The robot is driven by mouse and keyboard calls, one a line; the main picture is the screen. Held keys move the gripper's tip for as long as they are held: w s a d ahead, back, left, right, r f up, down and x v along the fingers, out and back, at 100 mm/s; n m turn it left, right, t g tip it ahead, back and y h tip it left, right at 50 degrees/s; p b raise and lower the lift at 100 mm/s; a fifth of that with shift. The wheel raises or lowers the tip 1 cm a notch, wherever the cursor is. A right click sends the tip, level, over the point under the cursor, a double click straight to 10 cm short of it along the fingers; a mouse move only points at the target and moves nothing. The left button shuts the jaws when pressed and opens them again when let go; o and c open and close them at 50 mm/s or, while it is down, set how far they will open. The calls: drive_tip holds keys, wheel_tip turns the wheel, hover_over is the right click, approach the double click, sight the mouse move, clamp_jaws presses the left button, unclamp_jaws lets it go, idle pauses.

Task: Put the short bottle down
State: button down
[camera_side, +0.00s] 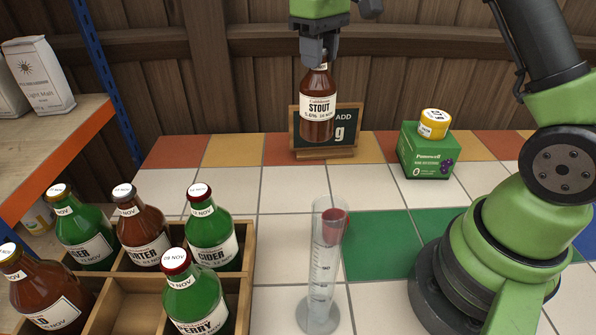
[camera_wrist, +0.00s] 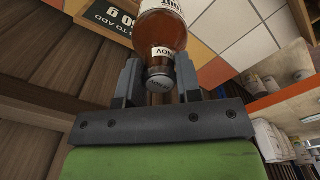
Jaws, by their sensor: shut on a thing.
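The short bottle (camera_side: 317,107) is brown with a cream label reading STOUT. It hangs upright in front of the small chalkboard, held by the neck. My gripper (camera_side: 318,58) is above it and shut on its neck. In the wrist view the bottle (camera_wrist: 163,30) shows with its grey cap between the two fingers of my gripper (camera_wrist: 158,80). The bottle covers part of the chalkboard in the side view. I cannot tell exactly how high its base is above the tiles.
A wooden crate (camera_side: 247,268) at front left holds several bottles and has an empty front-middle compartment. A measuring cylinder (camera_side: 322,270) stands at the front centre. The chalkboard (camera_side: 347,135) stands at the back.

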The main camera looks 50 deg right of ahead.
drive_tip(key=w+a+f, duration=0.2)
drive_tip(key=w+f, duration=0.1)
drive_tip(key=f, duration=0.7)
drive_tip(key=shift+a+f, duration=0.15)
drive_tip(key=shift+a, duration=0.05)
drive_tip(key=shift+f, duration=0.1)
drive_tip(key=c, duration=0.8)
unclamp_jaws()
